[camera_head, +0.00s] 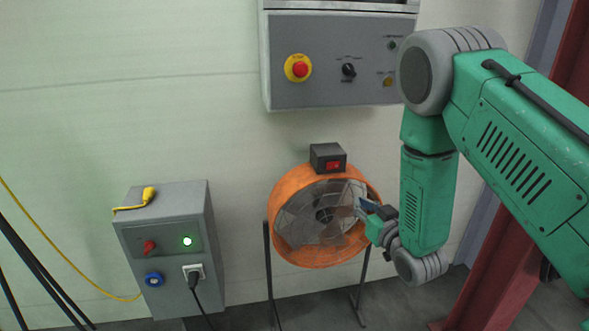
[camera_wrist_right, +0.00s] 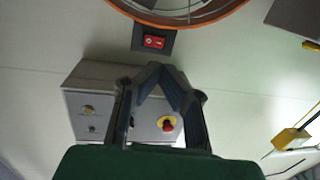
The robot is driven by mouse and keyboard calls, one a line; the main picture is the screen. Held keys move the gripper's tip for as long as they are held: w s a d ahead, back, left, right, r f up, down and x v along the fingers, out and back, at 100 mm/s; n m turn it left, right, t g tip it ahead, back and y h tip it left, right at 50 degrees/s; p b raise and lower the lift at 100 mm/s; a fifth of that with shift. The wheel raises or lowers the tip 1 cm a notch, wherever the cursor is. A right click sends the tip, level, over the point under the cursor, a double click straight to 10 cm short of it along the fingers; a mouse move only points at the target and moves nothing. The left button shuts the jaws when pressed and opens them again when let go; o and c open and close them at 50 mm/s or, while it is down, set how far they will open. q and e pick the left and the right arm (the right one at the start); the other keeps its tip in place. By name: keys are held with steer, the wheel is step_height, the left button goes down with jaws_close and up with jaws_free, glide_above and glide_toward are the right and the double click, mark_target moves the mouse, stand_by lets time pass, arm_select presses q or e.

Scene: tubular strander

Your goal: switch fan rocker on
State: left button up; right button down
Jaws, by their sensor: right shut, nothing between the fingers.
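The fan rocker (camera_head: 333,165) is a small red switch on a dark box (camera_head: 322,152) on top of the orange drum fan (camera_head: 288,188). The rocker also shows in the right wrist view (camera_wrist_right: 154,42), where the scene appears upside down. My right gripper (camera_head: 361,206) is in front of the fan's right side, below and right of the rocker in the head view. In the wrist view its fingertips (camera_wrist_right: 160,70) meet, empty, just below the switch box in the picture. I cannot tell the rocker's position or the depth gap. My left gripper is out of view.
A grey control panel (camera_head: 325,90) with a red emergency stop (camera_head: 299,68) hangs on the wall above the fan. A red steel column (camera_head: 495,255) stands at right.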

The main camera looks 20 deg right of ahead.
mark_target(329, 168)
steer(key=shift+w+a+r+t, duration=0.15)
steer(key=shift+w+r+t, duration=0.15)
steer(key=shift+w+r, duration=0.4)
steer(key=w, duration=0.4)
steer(key=w+b, duration=0.1)
steer(key=w, duration=0.4)
steer(key=w+d+b, duration=0.1)
steer(key=w, duration=0.3)
steer(key=shift+w, duration=0.4)
